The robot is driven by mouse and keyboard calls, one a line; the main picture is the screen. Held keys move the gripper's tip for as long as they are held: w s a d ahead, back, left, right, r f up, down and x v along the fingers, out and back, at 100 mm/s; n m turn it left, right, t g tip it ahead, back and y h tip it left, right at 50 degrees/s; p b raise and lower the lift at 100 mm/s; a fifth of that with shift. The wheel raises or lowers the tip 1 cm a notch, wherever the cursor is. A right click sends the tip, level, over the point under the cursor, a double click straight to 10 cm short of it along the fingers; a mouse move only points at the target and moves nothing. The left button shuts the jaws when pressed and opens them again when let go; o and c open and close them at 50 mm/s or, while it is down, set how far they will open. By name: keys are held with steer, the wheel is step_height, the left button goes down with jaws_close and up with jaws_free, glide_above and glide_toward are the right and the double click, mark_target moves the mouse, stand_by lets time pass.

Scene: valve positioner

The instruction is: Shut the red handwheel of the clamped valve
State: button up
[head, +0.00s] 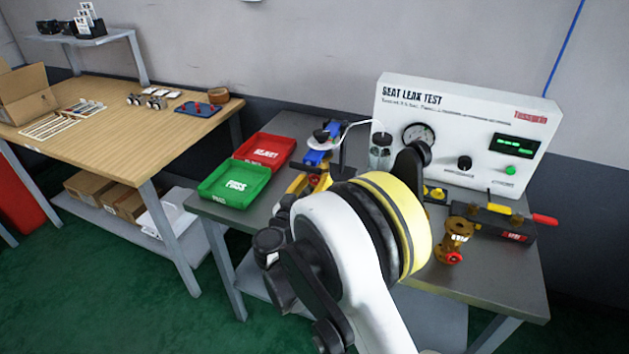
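A small red handwheel (314,180) shows among yellow parts and a blue part (318,157) on the grey bench, just left of my raised arm. My arm hides much of this fixture, so I cannot tell how the valve is clamped or how far the wheel is turned. A brass valve (457,236) stands at the bench's right side, with a red round part (453,258) at its lower front. My white arm with its yellow and black ring fills the middle of the head view. My gripper cannot be made out behind it.
A white seat leak test panel (465,130) with a gauge stands at the bench's back. A green pass tray (234,184) and a red reject tray (265,150) lie left. A wooden table (110,140) stands further left.

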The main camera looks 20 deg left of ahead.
stand_by(0.3)
steer(key=s, duration=1.2)
steer(key=shift+a, duration=0.45)
